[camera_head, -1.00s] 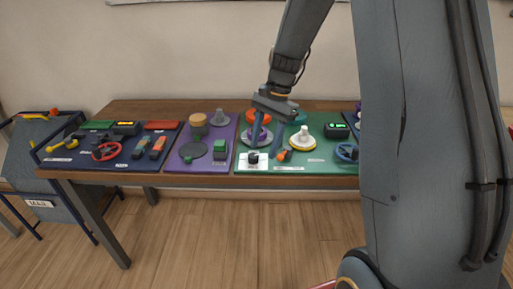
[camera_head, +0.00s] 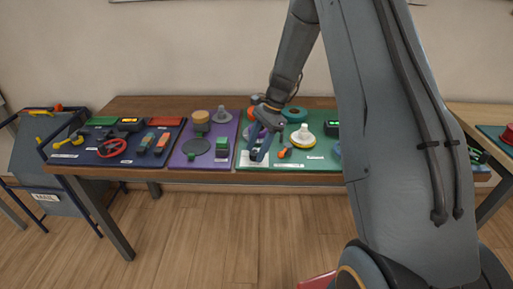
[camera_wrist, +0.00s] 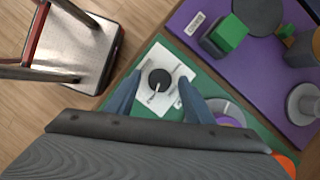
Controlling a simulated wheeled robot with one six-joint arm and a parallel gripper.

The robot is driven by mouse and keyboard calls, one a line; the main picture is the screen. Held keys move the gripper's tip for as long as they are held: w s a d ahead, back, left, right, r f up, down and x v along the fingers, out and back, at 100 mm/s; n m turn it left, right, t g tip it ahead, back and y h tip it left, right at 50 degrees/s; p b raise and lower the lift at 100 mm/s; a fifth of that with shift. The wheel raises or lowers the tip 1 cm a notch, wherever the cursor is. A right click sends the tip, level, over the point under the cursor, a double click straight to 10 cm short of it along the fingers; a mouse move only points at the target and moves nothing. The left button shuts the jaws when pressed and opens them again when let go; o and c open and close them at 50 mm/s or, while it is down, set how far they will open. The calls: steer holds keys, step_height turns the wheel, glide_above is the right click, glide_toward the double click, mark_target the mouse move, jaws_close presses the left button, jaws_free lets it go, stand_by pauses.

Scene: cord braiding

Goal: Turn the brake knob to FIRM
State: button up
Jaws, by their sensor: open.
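The brake knob (camera_wrist: 160,79) is a round black knob with a white pointer line, set on a white plate (camera_wrist: 176,68) with small dark marks too small to read. In the wrist view its pointer runs toward the bottom, slightly left. My gripper (camera_wrist: 160,90) is open, with one blue-grey finger on each side of the knob. I cannot tell whether the fingers touch it. In the head view my gripper (camera_head: 257,155) comes down over the white plate (camera_head: 247,160) at the front left corner of the green board (camera_head: 315,164), and hides the knob.
An orange-handled part (camera_head: 285,153) and a white knob on a yellow-rimmed disc (camera_head: 302,137) stand close right of my gripper. The purple board (camera_head: 180,160) on the left carries a green block (camera_wrist: 229,34).

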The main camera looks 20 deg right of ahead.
steer(key=shift+f, duration=0.15)
steer(key=c, duration=1)
steer(key=shift+c, duration=0.2)
steer(key=shift+n, duration=0.4)
steer(key=n, duration=0.2)
steer(key=n+g+b, duration=0.1)
steer(key=n, duration=0.1)
steer(key=n+g+h, duration=0.1)
steer(key=shift+w+a+n, duration=0.2)
steer(key=shift+w+n, duration=0.05)
steer(key=shift+n, duration=0.15)
steer(key=n+g+h+b, duration=0.1)
steer(key=n, duration=0.2)
steer(key=shift+w+a, duration=0.1)
steer(key=shift+a+n+h, duration=0.1)
steer(key=shift+n+h, duration=0.8)
steer(key=shift+n, duration=1.2)
